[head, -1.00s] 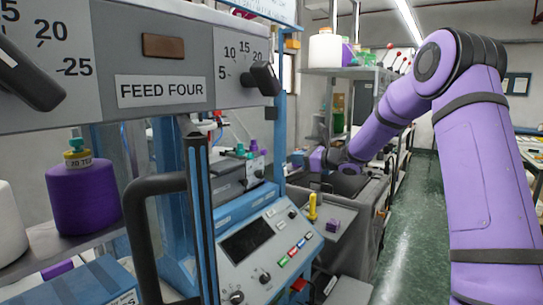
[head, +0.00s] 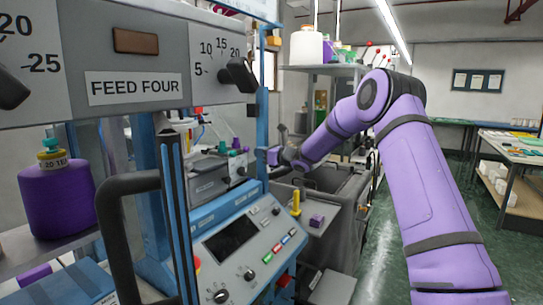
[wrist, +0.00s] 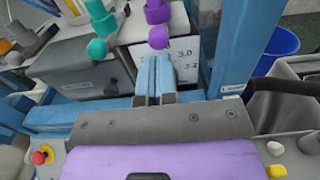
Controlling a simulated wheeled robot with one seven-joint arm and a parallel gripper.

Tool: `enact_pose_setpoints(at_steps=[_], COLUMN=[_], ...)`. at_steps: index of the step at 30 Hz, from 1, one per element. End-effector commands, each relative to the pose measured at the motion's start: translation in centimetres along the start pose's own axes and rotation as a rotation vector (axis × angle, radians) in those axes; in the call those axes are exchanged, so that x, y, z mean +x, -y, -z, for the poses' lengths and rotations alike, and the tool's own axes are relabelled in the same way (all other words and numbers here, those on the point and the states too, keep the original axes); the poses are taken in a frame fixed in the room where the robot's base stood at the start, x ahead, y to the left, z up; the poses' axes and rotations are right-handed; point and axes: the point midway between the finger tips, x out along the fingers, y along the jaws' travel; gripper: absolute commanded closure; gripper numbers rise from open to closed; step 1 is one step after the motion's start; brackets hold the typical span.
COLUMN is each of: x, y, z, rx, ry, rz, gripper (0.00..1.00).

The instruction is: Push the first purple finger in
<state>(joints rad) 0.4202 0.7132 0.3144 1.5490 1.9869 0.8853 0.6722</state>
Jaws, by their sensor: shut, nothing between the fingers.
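A purple finger (wrist: 157,12) with a round purple end sticks out of the grey unit at the top centre of the wrist view. A teal finger (wrist: 100,18) with a round end is to its left. My gripper (wrist: 155,62) has its two light blue fingers together and empty. Its tips show just below the purple finger's round end; I cannot tell whether they touch. In the head view, small purple (head: 236,143) and teal (head: 222,148) fingers stand on the grey unit, and my gripper (head: 268,156) is at its right, small and partly hidden by a blue post.
A blue upright post (wrist: 232,45) stands close to the right of my gripper, with a blue bin (wrist: 275,45) beyond it. The control panel (head: 245,240) and a grey cart (head: 345,190) are below my arm.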

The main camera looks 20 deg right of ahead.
Motion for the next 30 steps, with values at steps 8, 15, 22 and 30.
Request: enact_pose_setpoints(at_steps=[8,15,22,30], x=[2.6,2.9,3.2,6.3], y=[0.0,0.0,0.0,0.0], z=[0.0,0.0,0.1,0.0], rx=[0.000,0.000,0.000,-0.001], ry=[0.000,-0.001,-0.001,0.001], rz=[0.000,0.001,0.000,0.000], gripper=[1.00,1.00,1.00,1.00])
